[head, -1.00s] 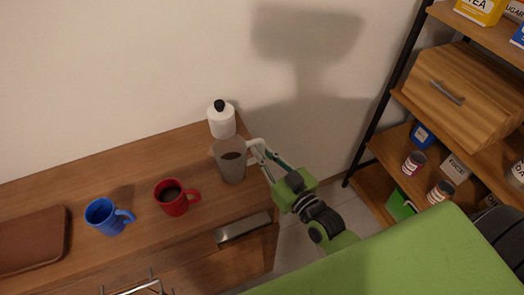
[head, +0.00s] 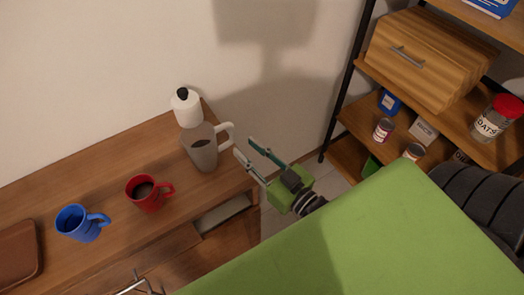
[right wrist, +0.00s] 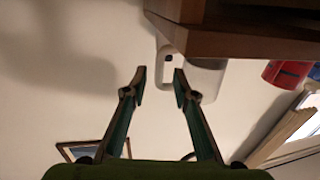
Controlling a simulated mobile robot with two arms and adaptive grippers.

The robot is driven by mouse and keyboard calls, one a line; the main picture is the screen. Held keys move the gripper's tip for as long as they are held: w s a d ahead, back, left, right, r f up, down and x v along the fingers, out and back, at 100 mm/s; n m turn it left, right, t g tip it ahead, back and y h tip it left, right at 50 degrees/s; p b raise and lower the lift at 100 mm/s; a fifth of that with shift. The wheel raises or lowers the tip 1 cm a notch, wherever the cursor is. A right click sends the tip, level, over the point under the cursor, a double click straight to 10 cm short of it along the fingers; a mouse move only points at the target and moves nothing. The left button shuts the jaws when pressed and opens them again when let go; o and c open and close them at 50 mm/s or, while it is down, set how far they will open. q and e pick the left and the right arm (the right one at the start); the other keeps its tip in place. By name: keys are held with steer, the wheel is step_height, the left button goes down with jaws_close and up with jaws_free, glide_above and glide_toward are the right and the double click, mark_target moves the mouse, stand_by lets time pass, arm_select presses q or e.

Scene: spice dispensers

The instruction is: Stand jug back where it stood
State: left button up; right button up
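The grey jug (head: 201,151) stands upright on the wooden cabinet top near its right end. Its white handle (head: 229,130) points right, and dark contents show inside. In the right wrist view the jug (right wrist: 205,78) is partly hidden behind the cabinet edge, with its handle in line with the gap between the fingers. My right gripper (head: 245,147) is open and empty, just right of the handle and apart from it. Its spread fingers also show in the right wrist view (right wrist: 160,73). My left gripper is not in view.
A white bottle with a black cap (head: 186,108) stands behind the jug. A red mug (head: 148,194) and a blue mug (head: 80,223) stand to its left, then a brown tray (head: 20,252). A shelf unit (head: 352,80) stands at the right, with floor between it and the cabinet.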

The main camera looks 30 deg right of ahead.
steer(key=shift+b+v, duration=0.3)
steer(key=shift+v, duration=2.2)
